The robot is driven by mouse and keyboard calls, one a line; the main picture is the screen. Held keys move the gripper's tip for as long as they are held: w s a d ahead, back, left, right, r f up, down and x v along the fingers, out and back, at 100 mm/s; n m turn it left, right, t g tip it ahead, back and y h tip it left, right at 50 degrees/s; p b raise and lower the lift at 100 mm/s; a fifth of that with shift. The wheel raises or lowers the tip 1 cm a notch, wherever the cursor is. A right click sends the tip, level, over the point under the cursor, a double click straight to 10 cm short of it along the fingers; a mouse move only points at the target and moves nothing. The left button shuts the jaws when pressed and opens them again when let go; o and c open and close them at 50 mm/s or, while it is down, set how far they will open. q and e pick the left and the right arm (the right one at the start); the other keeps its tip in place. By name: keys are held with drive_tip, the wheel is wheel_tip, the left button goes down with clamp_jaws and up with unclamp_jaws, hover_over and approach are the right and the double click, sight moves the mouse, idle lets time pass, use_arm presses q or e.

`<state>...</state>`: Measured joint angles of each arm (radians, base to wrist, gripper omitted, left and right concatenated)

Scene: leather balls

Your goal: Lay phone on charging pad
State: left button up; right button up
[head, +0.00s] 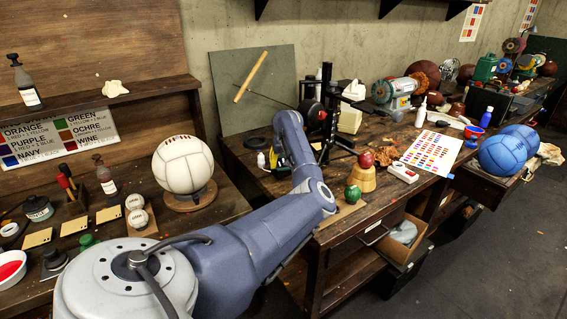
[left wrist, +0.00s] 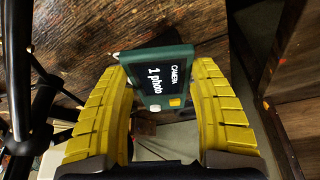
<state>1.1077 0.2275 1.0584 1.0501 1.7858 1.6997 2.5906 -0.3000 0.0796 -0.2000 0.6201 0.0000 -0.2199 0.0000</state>
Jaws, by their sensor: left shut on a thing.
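My left gripper (left wrist: 162,80) is shut on a phone (left wrist: 165,68) in the left wrist view. The phone has a dark green case and a dark screen reading "CAMERA 1 photo". Its two sides are between the yellow ridged fingers, and it is tilted in the picture. In the head view my left gripper (head: 273,160) is mostly hidden behind my blue-grey arm, over the middle workbench; only a bit of yellow shows. The phone cannot be made out there. I cannot identify a charging pad in either view. My right gripper is not in view.
A black stand (head: 326,120) rises close beside the left gripper.

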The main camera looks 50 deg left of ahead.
use_arm(q)
drive_tip(key=o, duration=1.4)
drive_tip(key=shift+o, duration=0.2)
drive_tip(key=v, duration=1.2)
drive_tip(key=shift+r, duration=0.1)
